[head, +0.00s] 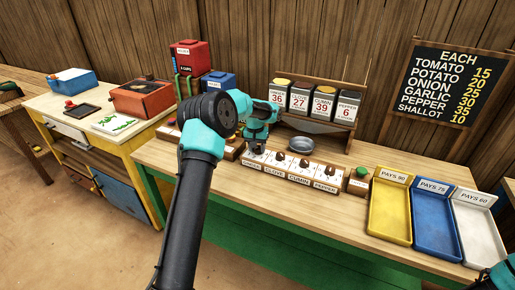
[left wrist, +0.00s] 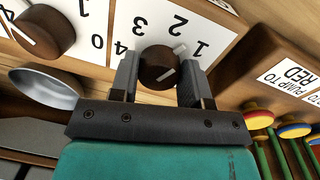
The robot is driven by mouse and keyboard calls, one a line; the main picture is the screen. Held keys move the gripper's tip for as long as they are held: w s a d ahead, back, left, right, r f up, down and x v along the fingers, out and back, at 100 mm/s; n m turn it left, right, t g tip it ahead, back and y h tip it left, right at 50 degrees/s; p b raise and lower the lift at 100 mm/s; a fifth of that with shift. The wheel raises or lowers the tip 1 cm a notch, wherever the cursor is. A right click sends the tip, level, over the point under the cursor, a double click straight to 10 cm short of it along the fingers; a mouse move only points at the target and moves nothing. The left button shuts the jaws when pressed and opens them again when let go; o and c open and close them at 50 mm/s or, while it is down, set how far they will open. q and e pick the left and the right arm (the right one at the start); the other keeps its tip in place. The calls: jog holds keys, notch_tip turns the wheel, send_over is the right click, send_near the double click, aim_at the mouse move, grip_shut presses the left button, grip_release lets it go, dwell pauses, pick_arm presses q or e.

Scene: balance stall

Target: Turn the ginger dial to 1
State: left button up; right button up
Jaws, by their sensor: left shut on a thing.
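The ginger dial (left wrist: 158,66) is a round brown knob on a white plate (left wrist: 147,35) marked 1, 2, 3 and 4. In the left wrist view my left gripper (left wrist: 160,82) has one finger on each side of the knob and is shut on it. A pale mark shows on the knob, but I cannot tell which number it points at. In the head view my left gripper (head: 256,146) reaches down onto the left end of the dial row, hiding the knob. The ginger label (head: 251,167) shows just below. My right gripper's fingers are out of view.
The clove, cumin and pepper dials (head: 329,174) continue the row to the right. A metal bowl (head: 300,145) sits behind it, before the labelled jars (head: 299,100). A green button (head: 359,182) and yellow, blue and white trays (head: 391,212) stand at the right.

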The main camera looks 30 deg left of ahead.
pick_arm(q)
jog(key=shift+m, duration=2)
jog(key=o, duration=0.9)
jog(key=r, duration=0.5)
jog(key=a+r, duration=0.1)
jog(key=r, duration=1.1)
jog(key=shift+w+a+r, duration=0.1)
jog(key=shift+a+r, duration=0.1)
jog(key=shift+a, duration=0.05)
jog(key=shift+f, duration=0.1)
